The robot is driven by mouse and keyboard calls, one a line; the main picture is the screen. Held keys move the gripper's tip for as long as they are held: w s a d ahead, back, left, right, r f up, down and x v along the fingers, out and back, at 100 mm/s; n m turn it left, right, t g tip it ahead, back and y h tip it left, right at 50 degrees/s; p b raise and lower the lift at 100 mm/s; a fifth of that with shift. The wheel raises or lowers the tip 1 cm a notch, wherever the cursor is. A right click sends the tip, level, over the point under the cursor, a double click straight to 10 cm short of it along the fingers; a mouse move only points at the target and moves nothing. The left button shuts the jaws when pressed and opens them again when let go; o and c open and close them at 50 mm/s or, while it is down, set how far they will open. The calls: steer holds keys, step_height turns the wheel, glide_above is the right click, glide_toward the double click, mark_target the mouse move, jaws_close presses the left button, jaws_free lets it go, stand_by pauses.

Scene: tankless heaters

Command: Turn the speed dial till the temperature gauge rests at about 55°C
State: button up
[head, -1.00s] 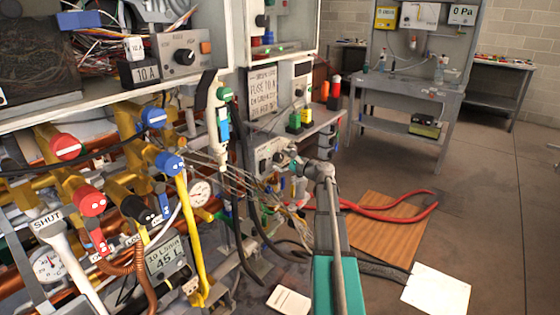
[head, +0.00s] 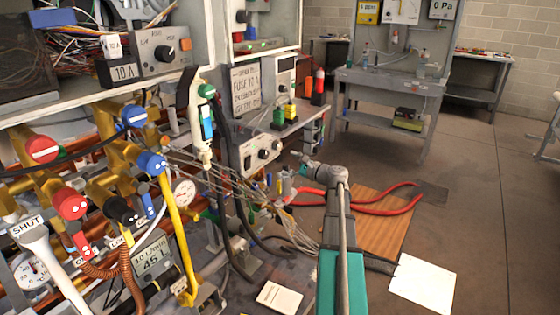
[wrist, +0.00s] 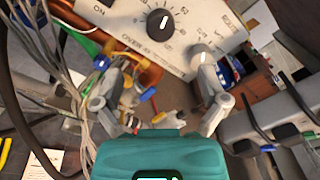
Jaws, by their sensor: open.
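A pale control box (head: 250,158) with dark round knobs stands low on the bench in the head view. In the wrist view, a black dial (wrist: 160,22) with a white pointer and a numbered scale is on its panel; I cannot read whether it is marked speed. My gripper (wrist: 157,68) is open and empty below that dial, its fingers spread and apart from it.
A grey box with a black knob (head: 164,52) sits upper left. Valves and a yellow hose (head: 172,235) crowd the left. Loose wires hang near my gripper. Red cables lie over a wooden board (head: 365,225) on the floor. Open floor lies to the right.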

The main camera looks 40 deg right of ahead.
steer(key=shift+v, duration=0.9)
steer(key=shift+s, duration=0.1)
